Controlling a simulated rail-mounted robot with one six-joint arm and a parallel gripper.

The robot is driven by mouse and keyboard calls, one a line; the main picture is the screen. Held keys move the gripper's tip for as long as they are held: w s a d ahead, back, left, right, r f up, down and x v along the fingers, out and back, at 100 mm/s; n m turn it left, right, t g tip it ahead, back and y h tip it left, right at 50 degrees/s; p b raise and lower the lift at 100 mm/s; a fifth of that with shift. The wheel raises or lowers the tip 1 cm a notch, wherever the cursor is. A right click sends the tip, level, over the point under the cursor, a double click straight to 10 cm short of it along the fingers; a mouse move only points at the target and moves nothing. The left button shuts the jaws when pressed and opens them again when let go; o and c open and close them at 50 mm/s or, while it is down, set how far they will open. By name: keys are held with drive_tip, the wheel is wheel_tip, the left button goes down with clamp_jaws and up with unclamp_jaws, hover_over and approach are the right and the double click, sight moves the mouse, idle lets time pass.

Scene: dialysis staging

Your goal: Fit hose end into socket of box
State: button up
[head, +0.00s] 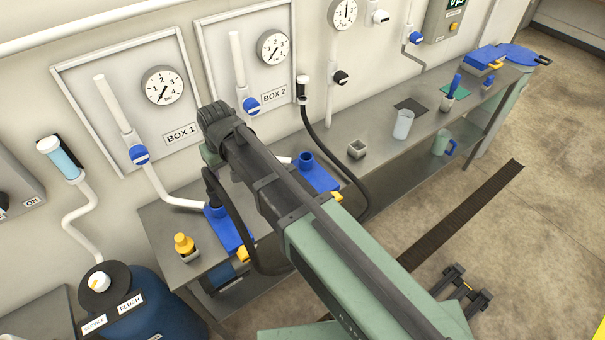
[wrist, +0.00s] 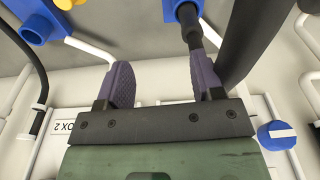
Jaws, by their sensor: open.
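My gripper (wrist: 160,62) is open, its two purple-grey fingers apart with nothing clearly between them. The black hose end (wrist: 188,16) stands at the blue socket block (wrist: 170,10) at the top of the wrist view and appears to go into it; its depth cannot be told. The hose passes close to the right finger; contact is unclear. In the head view the black hose (head: 213,194) rises from the blue socket block (head: 236,238) below the BOX 1 panel (head: 115,75) and loops down. My arm hides the fingers there.
A second blue block (head: 319,180) with an open socket stands to the right, near another black hose (head: 335,155). A yellow-topped bottle (head: 185,245), small grey cup (head: 356,149) and clear beaker (head: 403,124) stand on the bench (head: 165,225). White pipes and blue valves line the wall.

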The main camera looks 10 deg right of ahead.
drive_tip(key=s+d+m, duration=0.3)
drive_tip(key=s+d, duration=0.2)
drive_tip(key=d, duration=0.9)
drive_tip(key=s+d+m+g, duration=0.1)
drive_tip(key=s+d+m, duration=0.2)
drive_tip(key=d, duration=1.2)
drive_tip(key=s, duration=0.3)
drive_tip(key=shift+d+h, duration=0.25)
drive_tip(key=shift+h, duration=0.05)
wheel_tip(320, 180, down, 7)
drive_tip(key=b, duration=0.6)
drive_tip(key=shift+r+b, duration=0.15)
drive_tip(key=shift+b, duration=0.2)
